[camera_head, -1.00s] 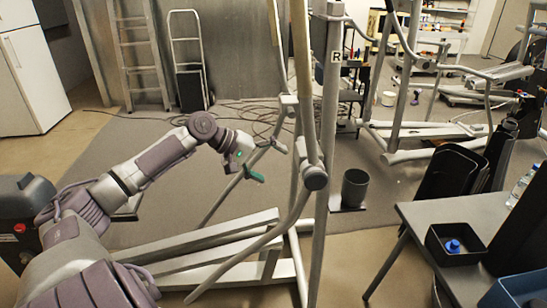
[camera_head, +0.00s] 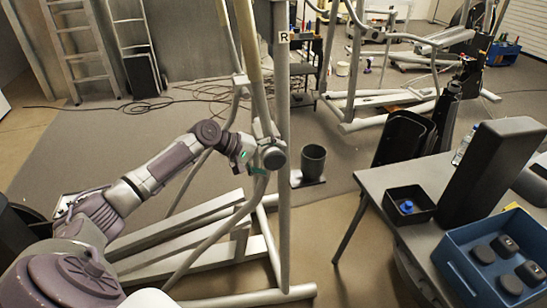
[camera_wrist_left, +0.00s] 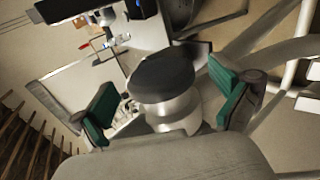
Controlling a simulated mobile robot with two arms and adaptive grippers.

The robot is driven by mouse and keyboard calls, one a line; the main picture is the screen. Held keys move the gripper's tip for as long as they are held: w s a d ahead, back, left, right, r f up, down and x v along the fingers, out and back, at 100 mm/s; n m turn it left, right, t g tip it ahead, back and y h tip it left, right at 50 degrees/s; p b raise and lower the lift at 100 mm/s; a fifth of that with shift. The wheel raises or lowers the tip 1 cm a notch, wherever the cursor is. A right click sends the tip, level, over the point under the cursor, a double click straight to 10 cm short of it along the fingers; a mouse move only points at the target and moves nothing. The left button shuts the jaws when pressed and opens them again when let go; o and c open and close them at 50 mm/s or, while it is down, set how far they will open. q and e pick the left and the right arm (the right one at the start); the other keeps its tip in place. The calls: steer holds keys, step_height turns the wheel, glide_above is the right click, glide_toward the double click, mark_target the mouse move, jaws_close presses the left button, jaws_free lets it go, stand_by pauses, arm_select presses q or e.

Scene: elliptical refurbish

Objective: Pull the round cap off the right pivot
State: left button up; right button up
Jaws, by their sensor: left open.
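The round dark grey cap (camera_head: 274,158) sits on the pivot of the elliptical's upright marked R. In the left wrist view the cap (camera_wrist_left: 161,75) shows as a dark disc on a lighter round hub (camera_wrist_left: 175,108). My left gripper (camera_head: 259,160) is at the pivot, just left of the cap. In the wrist view its two green-padded fingers (camera_wrist_left: 165,100) are spread, one on each side of the cap and hub, with visible gaps. Part of the gripper is hidden behind the pivot in the head view. My right gripper is not in view.
A table at the right bears a small black tray (camera_head: 390,205) with a blue item, a dark upright block (camera_head: 490,165) and a blue crate (camera_head: 455,262) with several dark pieces. A dark bin (camera_head: 313,160) stands behind the upright. Grey rails (camera_head: 190,232) lie below my arm.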

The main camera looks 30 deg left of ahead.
arm_select(q)
steer(key=shift+w+d+f, duration=0.2)
steer(key=shift+w, duration=0.05)
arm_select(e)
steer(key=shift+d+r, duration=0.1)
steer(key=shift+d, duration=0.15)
arm_select(q)
steer(key=shift+c, duration=0.4)
steer(key=c, duration=1.8)
steer(key=shift+s, duration=0.1)
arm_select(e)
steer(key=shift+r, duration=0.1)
